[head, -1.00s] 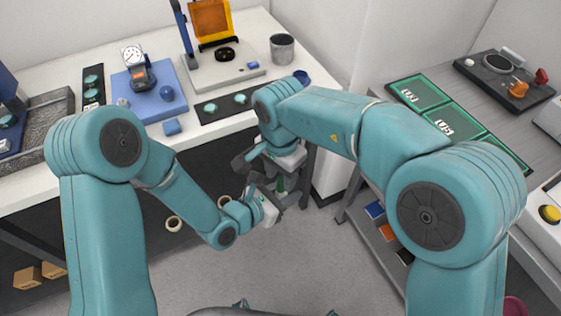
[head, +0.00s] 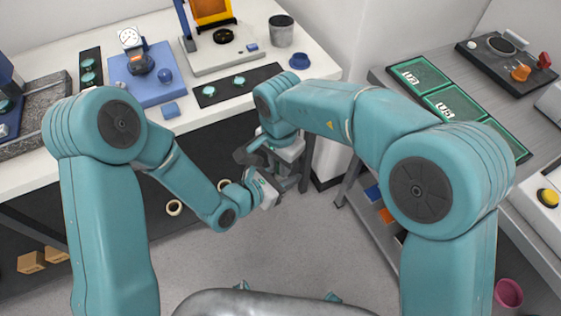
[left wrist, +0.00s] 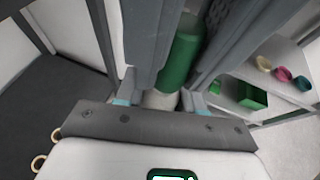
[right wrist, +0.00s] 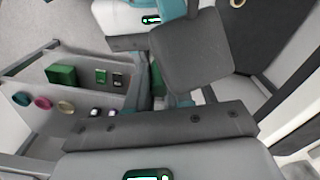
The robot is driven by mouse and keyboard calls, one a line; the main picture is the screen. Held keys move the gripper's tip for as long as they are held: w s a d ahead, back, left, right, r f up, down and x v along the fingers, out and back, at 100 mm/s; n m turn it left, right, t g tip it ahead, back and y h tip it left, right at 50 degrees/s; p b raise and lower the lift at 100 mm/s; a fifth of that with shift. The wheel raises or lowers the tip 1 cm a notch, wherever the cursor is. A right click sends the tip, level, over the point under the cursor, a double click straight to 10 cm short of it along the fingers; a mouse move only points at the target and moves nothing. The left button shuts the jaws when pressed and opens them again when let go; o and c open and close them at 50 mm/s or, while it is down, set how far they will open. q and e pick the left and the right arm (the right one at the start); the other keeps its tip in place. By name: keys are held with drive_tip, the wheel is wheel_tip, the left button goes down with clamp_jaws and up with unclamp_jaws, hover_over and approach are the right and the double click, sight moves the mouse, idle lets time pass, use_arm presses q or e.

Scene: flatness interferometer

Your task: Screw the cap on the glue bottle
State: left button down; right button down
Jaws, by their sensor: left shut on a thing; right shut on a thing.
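My two grippers meet low in the middle of the head view, in front of the white bench. My left gripper (head: 277,190) is shut on the green glue bottle, which shows between its fingers in the left wrist view (left wrist: 182,58). A pale part shows at the bottle's near end. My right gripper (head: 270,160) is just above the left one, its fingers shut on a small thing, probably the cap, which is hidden. In the right wrist view a large grey finger blocks most of the grip. I cannot tell whether cap and bottle touch.
The white bench (head: 330,72) holds a blue gauge base (head: 135,85), a dark strip (head: 215,92) and a grey cup (head: 281,31). At right, a grey bench carries green mats (head: 457,106), with a shelf below. Open floor lies below the grippers.

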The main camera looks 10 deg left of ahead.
drive_tip(key=m, duration=0.8)
drive_tip(key=shift+m, duration=0.3)
drive_tip(key=c, duration=1.1)
unclamp_jaws()
drive_tip(key=shift+o, duration=0.8)
drive_tip(key=shift+s, duration=0.1)
wheel_tip(320, 180, up, 12)
